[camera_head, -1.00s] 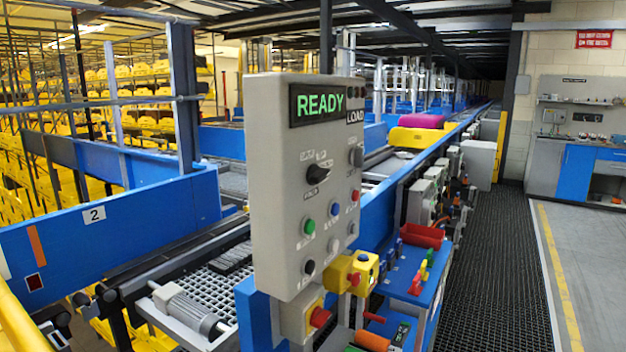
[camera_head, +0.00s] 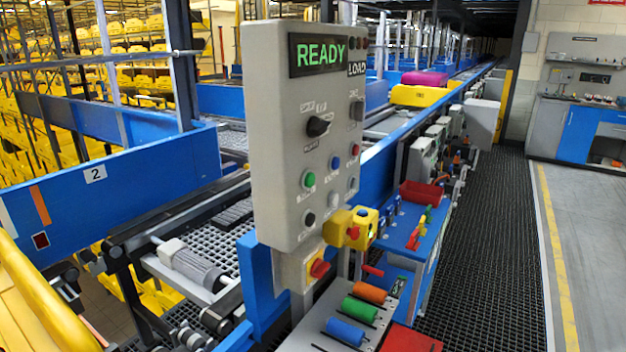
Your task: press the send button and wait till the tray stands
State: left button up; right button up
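A grey control panel (camera_head: 290,140) stands in the middle of the camera_head view. Its display (camera_head: 320,54) reads READY in green, with a smaller LOAD sign beside it. Below are a black selector knob (camera_head: 318,126) and several round buttons: green (camera_head: 309,179), blue (camera_head: 335,162), red (camera_head: 355,150), black (camera_head: 308,219) and white ones. Their labels are too small to read, so I cannot tell which is the send button. A yellow tray (camera_head: 418,95) with a magenta load (camera_head: 424,78) is on the conveyor line behind the panel. Neither gripper is in view.
A red emergency stop (camera_head: 319,269) is below the panel. A blue side table (camera_head: 415,232) holds a red bin (camera_head: 421,194). Green, blue and orange rollers (camera_head: 360,310) lie on a grey surface in front. A dark grated walkway (camera_head: 490,230) runs clear at the right.

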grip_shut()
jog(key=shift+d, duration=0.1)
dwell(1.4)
